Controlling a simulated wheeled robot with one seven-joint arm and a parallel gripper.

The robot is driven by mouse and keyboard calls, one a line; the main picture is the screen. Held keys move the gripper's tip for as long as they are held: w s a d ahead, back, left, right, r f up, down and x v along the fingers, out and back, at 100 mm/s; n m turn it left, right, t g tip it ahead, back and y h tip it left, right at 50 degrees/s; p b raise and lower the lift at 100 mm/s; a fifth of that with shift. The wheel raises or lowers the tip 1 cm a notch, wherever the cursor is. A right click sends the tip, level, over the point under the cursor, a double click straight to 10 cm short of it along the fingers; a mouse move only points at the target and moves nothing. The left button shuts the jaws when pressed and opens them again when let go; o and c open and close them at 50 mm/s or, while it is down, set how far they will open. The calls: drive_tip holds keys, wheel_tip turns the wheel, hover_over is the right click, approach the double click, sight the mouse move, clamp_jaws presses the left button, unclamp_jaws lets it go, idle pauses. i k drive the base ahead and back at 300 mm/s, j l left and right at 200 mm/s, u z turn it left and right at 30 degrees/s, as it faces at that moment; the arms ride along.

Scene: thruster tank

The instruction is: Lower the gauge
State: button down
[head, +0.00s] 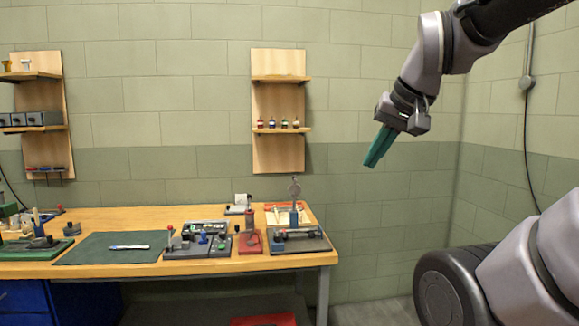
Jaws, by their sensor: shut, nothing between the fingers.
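A round grey disc (294,187) stands upright on a post with a blue part below it, at the right end of the workbench. It may be the gauge, but it is too small to read as one for certain. The post rises from a grey fixture (312,243) on the bench top. My gripper (371,161) has teal fingers, shut together and empty. It is in the air to the upper right of the disc, well apart from it, pointing down and to the left.
The wooden workbench (90,269) also bears a red block (250,243), a grey panel with small parts (197,245) and a dark green mat (85,248) with a tool. A wall shelf (278,160) holds several small bottles. The air around my gripper is clear.

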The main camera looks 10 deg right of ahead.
sight(294, 189)
drive_tip(key=i, duration=1.55)
